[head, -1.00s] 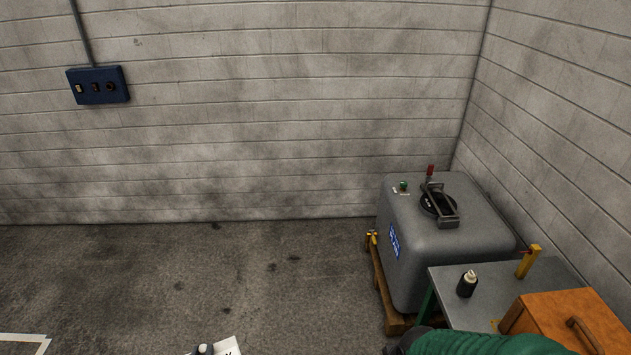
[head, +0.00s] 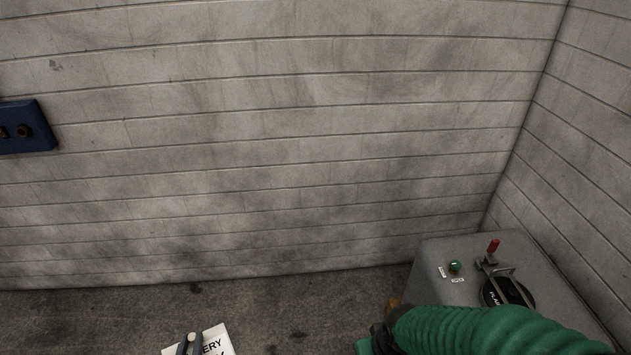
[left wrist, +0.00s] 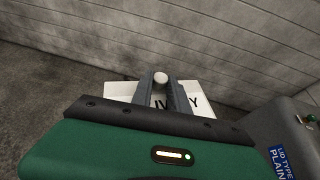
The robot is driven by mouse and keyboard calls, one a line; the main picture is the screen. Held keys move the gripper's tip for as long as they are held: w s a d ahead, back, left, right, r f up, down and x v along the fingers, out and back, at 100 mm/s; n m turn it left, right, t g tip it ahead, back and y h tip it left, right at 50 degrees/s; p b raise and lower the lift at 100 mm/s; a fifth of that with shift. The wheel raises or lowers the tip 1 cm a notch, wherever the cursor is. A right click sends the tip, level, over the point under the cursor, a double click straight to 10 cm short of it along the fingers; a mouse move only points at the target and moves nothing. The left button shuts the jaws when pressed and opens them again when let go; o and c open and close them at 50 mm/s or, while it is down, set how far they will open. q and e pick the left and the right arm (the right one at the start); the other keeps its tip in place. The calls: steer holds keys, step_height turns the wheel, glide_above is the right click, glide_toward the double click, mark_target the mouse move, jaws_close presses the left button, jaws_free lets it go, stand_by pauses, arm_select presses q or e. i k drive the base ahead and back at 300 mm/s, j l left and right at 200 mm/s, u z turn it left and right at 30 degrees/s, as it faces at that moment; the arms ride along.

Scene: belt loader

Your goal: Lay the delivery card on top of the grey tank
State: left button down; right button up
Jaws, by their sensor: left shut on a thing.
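The white delivery card (head: 216,344) shows at the bottom of the head view, with part of its black lettering visible. My left gripper (head: 189,345) is shut on it. In the left wrist view the card (left wrist: 195,99) sticks out on both sides of the left gripper's fingers (left wrist: 160,90). The grey tank (head: 436,251) stands at the right, with a black round lid, a metal clamp, a red-tipped handle and a green knob on top. The card is left of the tank and apart from it. A green arm of mine hides the tank's front; my right gripper's fingers are not visible.
A block wall (head: 280,150) runs behind, and a second wall (head: 590,150) closes the right side close to the tank. A blue switch box (head: 25,127) hangs on the back wall at left. The floor (head: 110,320) left of the tank is clear.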

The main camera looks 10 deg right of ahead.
mark_target(535, 266)
steer(key=i, duration=0.75)
steer(key=i+j+z, duration=0.15)
steer(key=i, duration=1.3)
steer(key=z, duration=0.45)
steer(key=i+z, duration=0.1)
steer(key=z, duration=0.3)
steer(key=j+z, duration=0.1)
steer(key=z, duration=0.8)
steer(key=i+j+z, duration=0.1)
steer(key=z, duration=0.35)
steer(key=j+z, duration=0.1)
steer(key=z, duration=0.3)
steer(key=j+z, duration=0.1)
steer(key=z, duration=0.35)
